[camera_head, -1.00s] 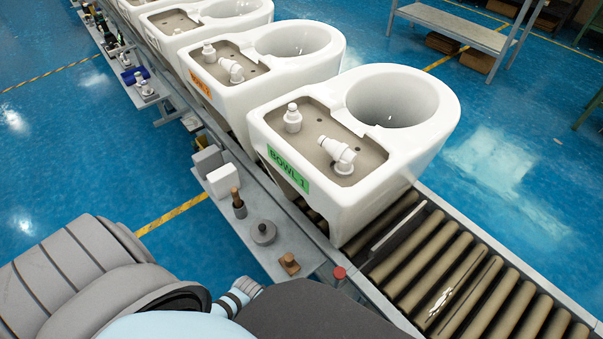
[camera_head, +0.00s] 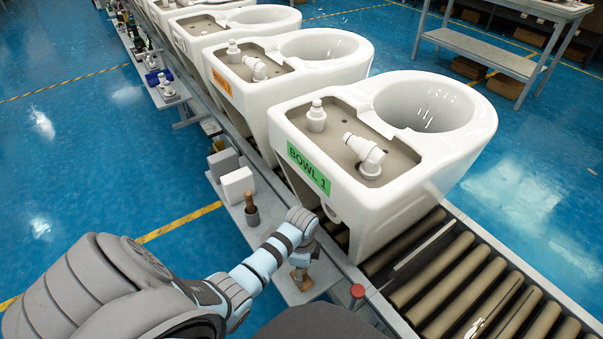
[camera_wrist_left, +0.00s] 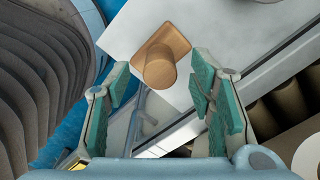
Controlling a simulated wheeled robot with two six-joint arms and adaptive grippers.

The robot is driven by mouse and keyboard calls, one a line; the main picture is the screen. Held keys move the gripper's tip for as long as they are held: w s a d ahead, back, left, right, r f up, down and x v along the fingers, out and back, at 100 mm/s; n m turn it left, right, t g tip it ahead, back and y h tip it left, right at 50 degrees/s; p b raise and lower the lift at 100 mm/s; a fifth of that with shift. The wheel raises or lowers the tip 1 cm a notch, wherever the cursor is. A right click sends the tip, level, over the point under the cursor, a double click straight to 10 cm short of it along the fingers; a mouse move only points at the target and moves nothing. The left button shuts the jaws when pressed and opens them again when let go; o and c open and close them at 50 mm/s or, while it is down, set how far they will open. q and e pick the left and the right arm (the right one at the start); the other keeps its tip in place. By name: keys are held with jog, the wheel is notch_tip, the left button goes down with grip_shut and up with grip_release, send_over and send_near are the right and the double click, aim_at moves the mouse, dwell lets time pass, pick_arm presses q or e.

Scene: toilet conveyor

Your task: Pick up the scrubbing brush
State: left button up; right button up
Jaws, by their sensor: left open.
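The scrubbing brush looks like a small wooden block with an upright round handle. It stands on the grey side shelf (camera_head: 268,262) by the conveyor, and in the left wrist view the brush (camera_wrist_left: 161,55) is at the upper middle. In the head view the brush (camera_head: 301,281) shows just below my left gripper (camera_head: 303,256), which partly covers it. My left gripper is open and empty, pointing down. In the left wrist view its two green-padded fingers stand apart, with the brush beyond and between their tips. My right gripper is not in view.
A toilet labelled BOWL 1 (camera_head: 358,205) stands on the roller conveyor close right of my left gripper. A wooden-handled tool (camera_head: 251,208) and a white box (camera_head: 237,185) stand farther along the shelf. A red button (camera_head: 357,291) is at the conveyor's near edge.

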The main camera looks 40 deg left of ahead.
pick_arm(q)
jog(key=shift+f, duration=0.95)
jog(key=shift+r, duration=0.1)
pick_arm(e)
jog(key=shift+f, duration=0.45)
pick_arm(q)
grip_shut()
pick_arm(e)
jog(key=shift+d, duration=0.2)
pick_arm(q)
notch_tip(320, 180, up, 20)
jog(key=p, duration=0.9)
jog(key=c, duration=0.7)
grip_release()
jog(key=c, duration=0.4)
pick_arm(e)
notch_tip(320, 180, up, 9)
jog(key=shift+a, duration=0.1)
